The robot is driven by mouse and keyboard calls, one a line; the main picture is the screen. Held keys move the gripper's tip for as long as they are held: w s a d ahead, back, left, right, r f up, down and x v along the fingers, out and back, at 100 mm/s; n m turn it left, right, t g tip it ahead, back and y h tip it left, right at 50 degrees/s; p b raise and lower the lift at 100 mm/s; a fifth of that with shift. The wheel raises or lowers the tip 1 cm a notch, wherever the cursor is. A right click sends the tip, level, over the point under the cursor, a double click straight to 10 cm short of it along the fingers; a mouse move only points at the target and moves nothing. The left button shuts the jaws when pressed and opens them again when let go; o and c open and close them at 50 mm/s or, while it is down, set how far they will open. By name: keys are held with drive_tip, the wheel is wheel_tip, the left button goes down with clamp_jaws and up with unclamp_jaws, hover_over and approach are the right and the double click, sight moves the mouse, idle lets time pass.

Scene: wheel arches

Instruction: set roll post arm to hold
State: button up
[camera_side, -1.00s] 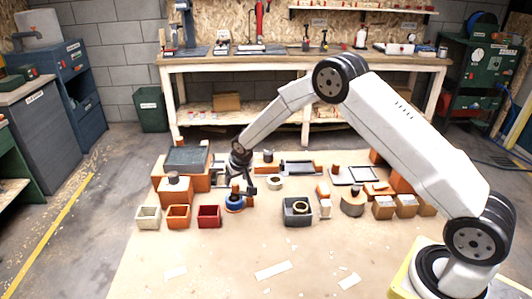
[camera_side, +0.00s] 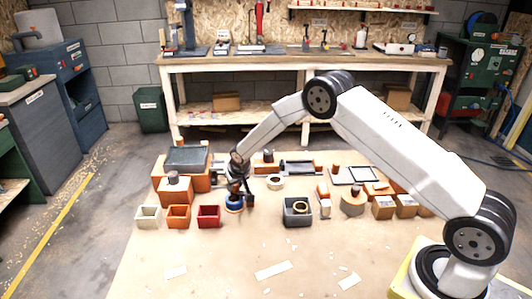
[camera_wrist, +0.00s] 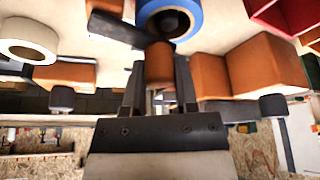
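A blue-rimmed roll (camera_side: 235,202) stands on the mat in the middle left; it also shows at the top of the wrist view (camera_wrist: 180,15). A dark bar (camera_wrist: 118,28) beside it runs to an upright orange knob (camera_wrist: 159,65), which I take as the post's arm. My gripper (camera_side: 241,195) is down at the roll. In the wrist view its two fingers (camera_wrist: 159,80) stand on either side of the orange knob, with little or no gap. I cannot tell whether they press on it. The post's base is hidden.
White (camera_side: 147,217), orange (camera_side: 178,217) and red (camera_side: 208,217) open boxes stand to the left. The front mat (camera_side: 215,260) is mostly clear.

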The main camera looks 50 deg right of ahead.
clamp_jaws()
drive_tip(key=shift+s+a+n+y, duration=0.15)
drive_tip(key=shift+a+n+y, duration=0.15)
drive_tip(key=shift+n, duration=0.3)
drive_tip(key=shift+s+a+n, duration=0.1)
drive_tip(key=shift+s+n, duration=0.05)
drive_tip(key=shift+n, duration=0.35)
drive_tip(key=shift+s+a+n+y, duration=0.2)
drive_tip(key=shift+n+y, duration=0.1)
drive_tip(key=shift+n, duration=0.2)
drive_tip(key=o, duration=0.7)
unclamp_jaws()
drive_tip(key=shift+w, duration=0.1)
drive_tip(key=shift+r, duration=0.15)
